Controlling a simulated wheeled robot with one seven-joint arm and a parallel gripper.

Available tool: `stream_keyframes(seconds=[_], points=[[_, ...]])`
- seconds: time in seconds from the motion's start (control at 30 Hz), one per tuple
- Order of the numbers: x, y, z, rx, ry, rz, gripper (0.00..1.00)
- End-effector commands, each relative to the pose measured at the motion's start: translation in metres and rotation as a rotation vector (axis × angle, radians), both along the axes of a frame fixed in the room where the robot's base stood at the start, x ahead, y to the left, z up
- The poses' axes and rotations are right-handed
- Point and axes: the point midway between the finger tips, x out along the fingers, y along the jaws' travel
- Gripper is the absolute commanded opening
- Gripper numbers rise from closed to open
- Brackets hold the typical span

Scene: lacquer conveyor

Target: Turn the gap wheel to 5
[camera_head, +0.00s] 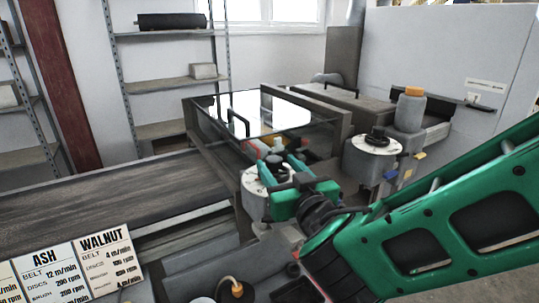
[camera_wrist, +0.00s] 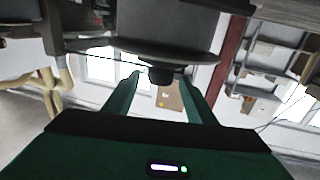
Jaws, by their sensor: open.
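A round dial with a white face (camera_head: 254,180) stands at the front corner of the machine, with a dark knob (camera_head: 274,161) on top. My green gripper (camera_head: 279,163) is at this dial, its fingers open on either side of the knob. In the wrist view the dark knob (camera_wrist: 160,75) shows between the tips of my gripper (camera_wrist: 161,82), with a gap on both sides. A second white dial (camera_head: 374,145) with a black knob stands to the right, apart from my gripper. I cannot read the marks on either dial or tell which is labelled gap.
A dark conveyor belt (camera_head: 100,203) runs left of the machine. A glass-covered housing (camera_head: 262,108) stands behind the near dial. A grey post with an orange cap (camera_head: 411,108) rises beyond the second dial. Cards (camera_head: 70,268) for ash and walnut stand at the lower left.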

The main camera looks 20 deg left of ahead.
Motion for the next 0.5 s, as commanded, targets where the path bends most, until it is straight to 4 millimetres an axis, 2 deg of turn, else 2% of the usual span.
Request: stream_keyframes(seconds=[0.03, 0.2, 0.5], points=[[0.010, 0.005, 0.000, 0.003, 0.001, -0.004, 0.51], [0.032, 0.023, 0.000, 0.002, 0.001, -0.004, 0.51], [0.055, 0.042, 0.000, -0.001, -0.001, -0.003, 0.51]])
